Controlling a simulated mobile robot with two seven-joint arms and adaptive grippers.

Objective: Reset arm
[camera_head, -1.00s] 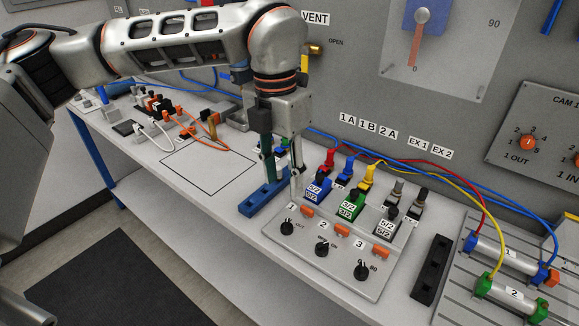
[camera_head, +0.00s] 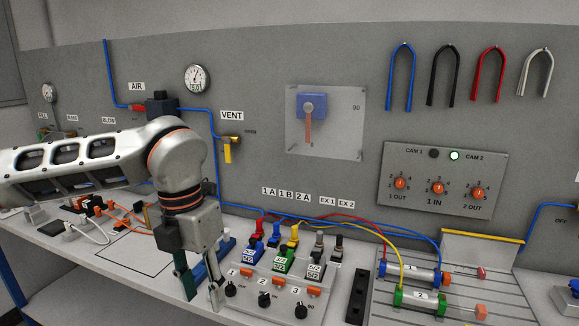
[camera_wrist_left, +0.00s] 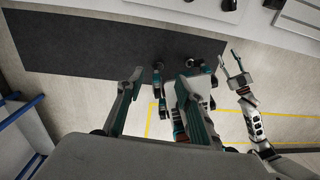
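My left arm comes in from the left in the head view. Its left gripper (camera_head: 198,298) points down in front of the bench-top valve panel (camera_head: 262,312), near the knob marked 1. In the left wrist view the two fingers of the left gripper (camera_wrist_left: 158,95) stand apart with nothing between them, above the floor. My right gripper (camera_wrist_left: 232,58) shows at the upper right of the left wrist view. Its fingers are spread and no object is visible between them. The right gripper is not in the head view.
A blue block (camera_head: 225,246) lies behind the left gripper. Coloured valves (camera_head: 283,259), a black holder (camera_head: 358,296) and tubed cylinders (camera_head: 413,274) stand to the right. The grey back panel (camera_head: 340,195) rises behind. A dark mat (camera_wrist_left: 75,62) covers part of the floor.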

